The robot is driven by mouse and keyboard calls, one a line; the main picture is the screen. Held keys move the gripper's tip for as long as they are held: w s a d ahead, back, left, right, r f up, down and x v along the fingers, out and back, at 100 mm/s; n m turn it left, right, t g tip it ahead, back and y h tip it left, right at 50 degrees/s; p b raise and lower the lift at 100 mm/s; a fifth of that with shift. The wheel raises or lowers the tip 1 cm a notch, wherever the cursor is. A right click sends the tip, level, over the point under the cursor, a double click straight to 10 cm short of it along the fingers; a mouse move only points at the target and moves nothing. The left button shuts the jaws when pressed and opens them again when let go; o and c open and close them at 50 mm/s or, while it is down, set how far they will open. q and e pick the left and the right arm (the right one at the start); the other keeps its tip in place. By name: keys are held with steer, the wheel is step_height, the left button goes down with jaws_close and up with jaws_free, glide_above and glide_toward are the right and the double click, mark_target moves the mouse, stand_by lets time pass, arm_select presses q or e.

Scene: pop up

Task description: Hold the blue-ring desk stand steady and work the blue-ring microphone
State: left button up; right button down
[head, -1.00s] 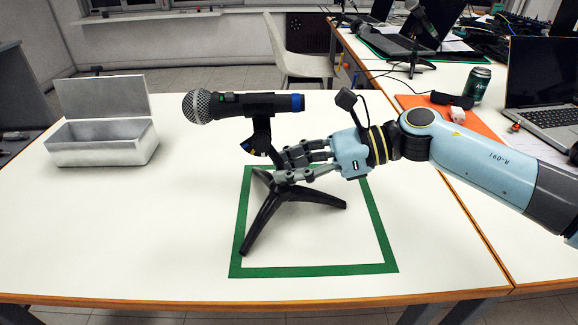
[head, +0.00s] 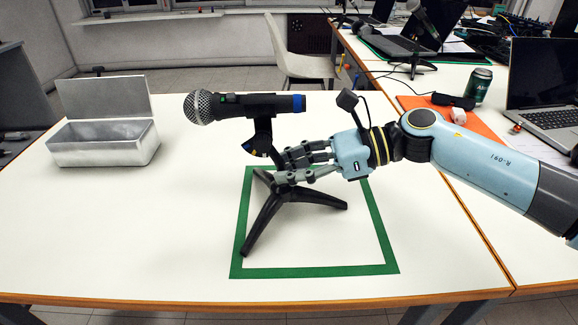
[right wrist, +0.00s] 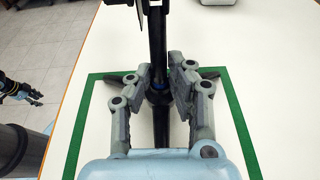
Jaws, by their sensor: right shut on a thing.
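The microphone (head: 245,105) has a dark body, a silver mesh head at the left and a blue band at its right end. It lies nearly level in the clip on top of the black desk stand (head: 266,219). The stand is upright, its legs spread over the green square. My right gripper (head: 279,169) is shut on the stand's post from the right, below the microphone. In the right wrist view the fingers (right wrist: 160,80) flank the post (right wrist: 158,40). My left gripper (right wrist: 27,92) shows small beyond the table's edge there; its jaw state is unclear.
The green taped square (head: 320,271) marks the table under the stand. Laptops, a green can (head: 480,83) and an orange mat (head: 480,122) are at the right. The front left table is clear.

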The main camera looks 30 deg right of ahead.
steer(key=shift+f, duration=0.1)
steer(key=c, duration=1.2)
jaws_free()
steer(key=shift+o, duration=0.2)
steer(key=shift+s+d, duration=0.1)
steer(key=v, duration=1.2)
